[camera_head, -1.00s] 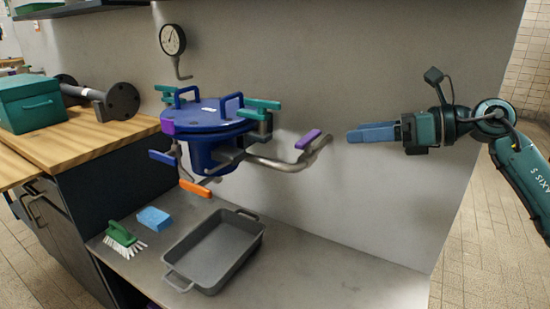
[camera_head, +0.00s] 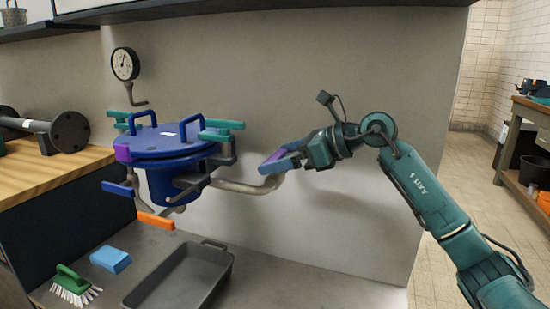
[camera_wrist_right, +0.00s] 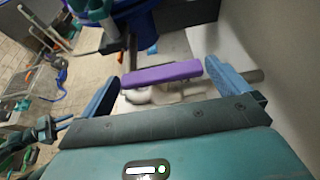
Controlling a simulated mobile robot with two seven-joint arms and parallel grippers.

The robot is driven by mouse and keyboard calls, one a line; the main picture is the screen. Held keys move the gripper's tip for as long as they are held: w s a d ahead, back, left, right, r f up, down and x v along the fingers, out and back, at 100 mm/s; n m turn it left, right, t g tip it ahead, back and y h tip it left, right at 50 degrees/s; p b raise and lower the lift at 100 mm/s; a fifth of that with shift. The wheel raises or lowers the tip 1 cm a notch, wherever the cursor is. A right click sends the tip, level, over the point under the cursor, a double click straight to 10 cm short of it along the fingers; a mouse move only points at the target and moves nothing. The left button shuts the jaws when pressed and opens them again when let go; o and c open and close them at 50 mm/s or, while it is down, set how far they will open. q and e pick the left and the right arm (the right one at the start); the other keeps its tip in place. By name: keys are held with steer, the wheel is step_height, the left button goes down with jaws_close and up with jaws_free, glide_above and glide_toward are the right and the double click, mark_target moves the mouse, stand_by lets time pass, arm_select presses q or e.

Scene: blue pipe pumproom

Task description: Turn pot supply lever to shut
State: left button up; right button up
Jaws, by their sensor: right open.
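The blue strainer pot (camera_head: 170,160) is fixed at the wall, with a pipe (camera_head: 250,186) running out to its right. A purple lever (camera_head: 277,157) sits at the end of that pipe. In the right wrist view the purple lever (camera_wrist_right: 162,73) lies crosswise between two blue fingers. My right gripper (camera_head: 272,160) is open around the purple lever in the head view, and its fingers partly cover it. In the wrist view the gripper (camera_wrist_right: 170,90) shows a small space by the lever's ends; contact is not clear. My left gripper is not in view.
Other levers on the pot are teal (camera_head: 222,125), blue (camera_head: 117,188) and orange (camera_head: 156,221). A grey tray (camera_head: 215,275), a blue sponge (camera_head: 110,259) and a green brush (camera_head: 72,280) are on the lower shelf. A gauge (camera_head: 125,64) hangs on the wall.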

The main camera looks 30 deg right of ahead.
steer(key=shift+x, duration=1)
steer(key=c, duration=0.7)
